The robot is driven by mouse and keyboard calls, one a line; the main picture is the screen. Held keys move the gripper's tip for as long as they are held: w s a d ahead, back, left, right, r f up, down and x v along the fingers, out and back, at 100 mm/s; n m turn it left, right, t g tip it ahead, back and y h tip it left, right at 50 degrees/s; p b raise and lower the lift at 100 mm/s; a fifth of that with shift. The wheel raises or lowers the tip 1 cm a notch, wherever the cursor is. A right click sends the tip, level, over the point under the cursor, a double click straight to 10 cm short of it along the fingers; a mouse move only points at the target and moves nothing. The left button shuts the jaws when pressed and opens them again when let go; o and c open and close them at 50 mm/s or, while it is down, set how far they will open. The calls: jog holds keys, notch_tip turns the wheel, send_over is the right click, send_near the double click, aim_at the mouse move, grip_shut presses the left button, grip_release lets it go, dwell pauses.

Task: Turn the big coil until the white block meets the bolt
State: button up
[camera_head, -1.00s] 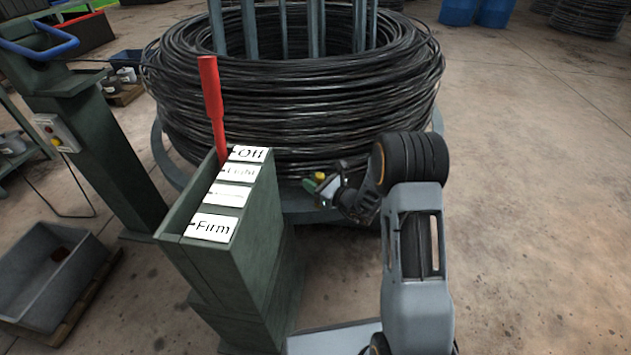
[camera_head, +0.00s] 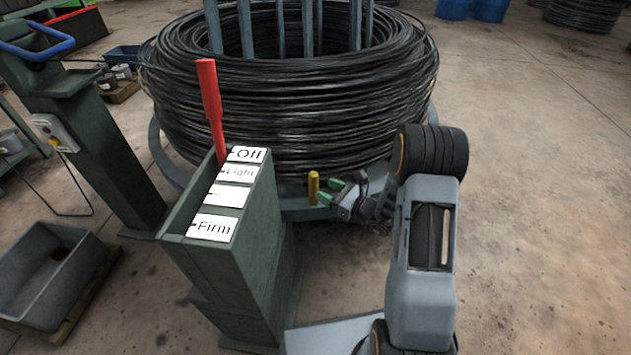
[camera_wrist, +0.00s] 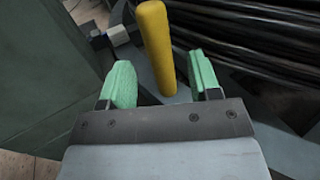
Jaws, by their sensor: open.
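The big coil (camera_head: 290,120) of black wire sits on a grey ring-shaped base (camera_head: 160,150) with upright bars inside it. A yellow peg (camera_head: 314,187) stands up at the base's front rim; it also shows in the wrist view (camera_wrist: 157,45). My gripper (camera_head: 331,195) is open just right of the peg, with green finger pads. In the wrist view the peg stands just beyond and between the open fingertips (camera_wrist: 162,82), with no clear contact. A small pale block (camera_wrist: 124,33) shows left of the peg; I cannot tell if it is the white block. I cannot make out the bolt.
A green lever box (camera_head: 240,225) stands close left of my gripper, its red lever (camera_head: 210,95) upright by the "Off" label. A green post (camera_head: 115,150) and a grey bin (camera_head: 50,275) are further left. The floor right of my arm is clear.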

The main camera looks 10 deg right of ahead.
jog(key=p+v, duration=0.1)
jog(key=v, duration=0.5)
jog(key=shift+s, duration=0.15)
jog(key=shift+c, duration=0.3)
